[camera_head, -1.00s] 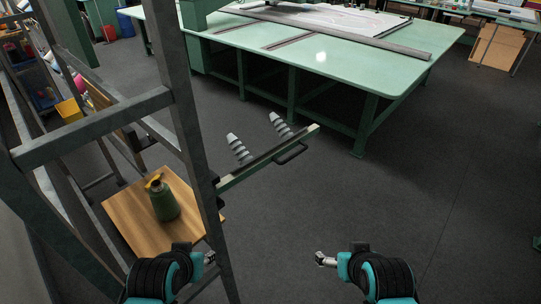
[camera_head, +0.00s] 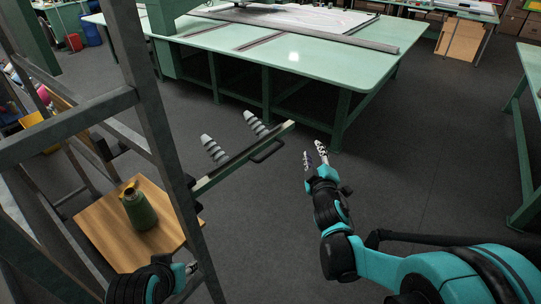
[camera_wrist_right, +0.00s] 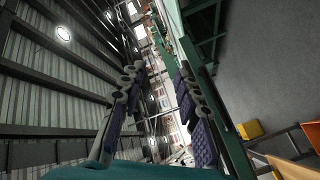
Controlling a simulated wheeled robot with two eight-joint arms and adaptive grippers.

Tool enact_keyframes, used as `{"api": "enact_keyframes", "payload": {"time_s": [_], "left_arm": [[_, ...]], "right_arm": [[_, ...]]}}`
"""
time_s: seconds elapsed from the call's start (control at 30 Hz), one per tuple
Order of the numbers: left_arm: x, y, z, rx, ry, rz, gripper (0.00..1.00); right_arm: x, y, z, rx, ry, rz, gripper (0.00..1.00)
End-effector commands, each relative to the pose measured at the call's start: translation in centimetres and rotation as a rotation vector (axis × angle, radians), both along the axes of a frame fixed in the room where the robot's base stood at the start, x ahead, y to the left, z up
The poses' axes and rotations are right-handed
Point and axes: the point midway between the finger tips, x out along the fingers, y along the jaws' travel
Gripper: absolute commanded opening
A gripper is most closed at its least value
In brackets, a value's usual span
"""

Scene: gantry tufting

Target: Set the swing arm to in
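The swing arm (camera_head: 225,172) is a pale green bar with dark edging. It juts out from the dark post (camera_head: 160,120) of the frame, up and to the right in the head view. Two grey ribbed cones (camera_head: 214,150) stand on it, and a black loop handle (camera_head: 268,154) is on its right side near the free end. My right gripper (camera_head: 315,158) is right of the handle, apart from it, pointing up the picture. Its fingers are apart and empty in the right wrist view (camera_wrist_right: 155,90). My left gripper (camera_head: 191,268) is low by the post, mostly hidden.
A wooden shelf (camera_head: 105,238) with a green bottle-like container (camera_head: 138,208) lies within the frame at left. A large green table (camera_head: 300,60) stands behind the swing arm, another green table (camera_head: 532,75) at right. Open dark floor lies around my right gripper.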

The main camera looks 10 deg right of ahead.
Motion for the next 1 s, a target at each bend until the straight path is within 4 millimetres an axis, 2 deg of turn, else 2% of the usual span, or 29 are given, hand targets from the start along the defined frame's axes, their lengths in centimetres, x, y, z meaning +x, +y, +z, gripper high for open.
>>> {"api": "enact_keyframes", "payload": {"time_s": [0.03, 0.1, 0.2, 0.3, 0.47, 0.63, 0.83, 1.0], "left_arm": [[0.0, 0.0, -0.3, 0.0, 0.0, 0.0, 0.39], [0.0, 0.0, -0.6, 0.0, 0.0, 0.0, 0.39], [0.0, 0.0, -0.9, 0.0, 0.0, 0.0, 0.39], [0.0, 0.0, -1.1, 0.0, 0.0, 0.0, 0.39], [0.0, 0.0, -1.2, 0.0, 0.0, 0.0, 0.39], [0.0, 0.0, -0.4, 0.0, 0.0, 0.0, 0.39], [0.0, 0.0, 2.2, 0.0, 0.0, 0.0, 0.39], [0.0, 0.0, 1.3, 0.0, 0.0, 0.0, 0.39]], "right_arm": [[1.4, 0.9, -0.9, -0.071, -0.046, 0.043, 0.33], [2.6, 2.5, -1.9, -0.174, -0.11, 0.11, 0.33], [3.6, 4.8, -3.9, -0.31, -0.187, 0.204, 0.33], [3.8, 7.0, -6.1, -0.416, -0.245, 0.284, 0.33], [3.5, 9.0, -8.4, -0.512, -0.294, 0.362, 0.33], [3.8, 9.7, -8.6, -0.535, -0.305, 0.383, 0.33], [5.8, 10.4, -7.9, -0.532, -0.304, 0.381, 0.33], [8.5, 11.5, -8.0, -0.531, -0.304, 0.381, 0.33]]}}
